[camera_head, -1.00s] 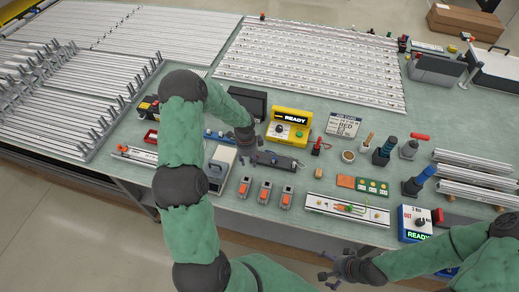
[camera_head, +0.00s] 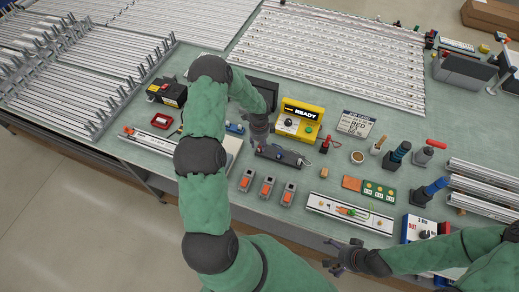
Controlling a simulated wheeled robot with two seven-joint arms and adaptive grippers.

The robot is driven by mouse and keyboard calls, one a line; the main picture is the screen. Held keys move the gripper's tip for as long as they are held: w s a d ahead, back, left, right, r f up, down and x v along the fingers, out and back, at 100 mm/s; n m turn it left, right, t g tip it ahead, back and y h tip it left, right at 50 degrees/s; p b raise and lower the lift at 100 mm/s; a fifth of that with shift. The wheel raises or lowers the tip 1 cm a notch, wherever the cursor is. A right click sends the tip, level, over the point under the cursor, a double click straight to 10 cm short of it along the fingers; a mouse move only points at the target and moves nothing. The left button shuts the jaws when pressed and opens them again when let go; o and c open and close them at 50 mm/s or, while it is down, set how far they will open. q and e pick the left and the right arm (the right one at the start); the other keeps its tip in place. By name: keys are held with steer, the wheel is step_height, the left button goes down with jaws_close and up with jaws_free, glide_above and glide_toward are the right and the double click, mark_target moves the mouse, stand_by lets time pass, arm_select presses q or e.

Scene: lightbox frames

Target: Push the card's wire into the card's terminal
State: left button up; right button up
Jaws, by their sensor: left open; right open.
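The job card (camera_head: 355,123) stands toward the back right of the bench. It appears to read "RED"; its smaller print is too small to read. A long black block (camera_head: 283,155), perhaps the terminal block, lies in front of the yellow READY box, with a thin wire end at its right. My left gripper (camera_head: 259,143) is open just above and behind the block's left end; its fingertips are partly hidden by its own body. I cannot tell whether it touches anything. No red wire can be made out clearly. My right gripper (camera_head: 338,257) is open and empty off the bench's front edge.
The yellow READY box (camera_head: 299,121) stands behind the block. Several orange-topped grey pieces (camera_head: 268,188) lie in front. A white rail (camera_head: 350,213) with green and orange parts lies front right. A red-topped black tool (camera_head: 325,144) stands right of the block.

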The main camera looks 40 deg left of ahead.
mark_target(259, 146)
arm_select(q)
steer(key=shift+w+a+f+p, duration=0.1)
steer(key=shift+f+p, duration=0.05)
steer(key=shift+f, duration=1)
steer(key=shift+w+a+f+p, duration=0.1)
steer(key=shift+f+p, duration=0.05)
steer(key=shift+f, duration=0.95)
steer(key=c, duration=0.8)
steer(key=o, duration=0.8)
steer(key=shift+r, duration=0.1)
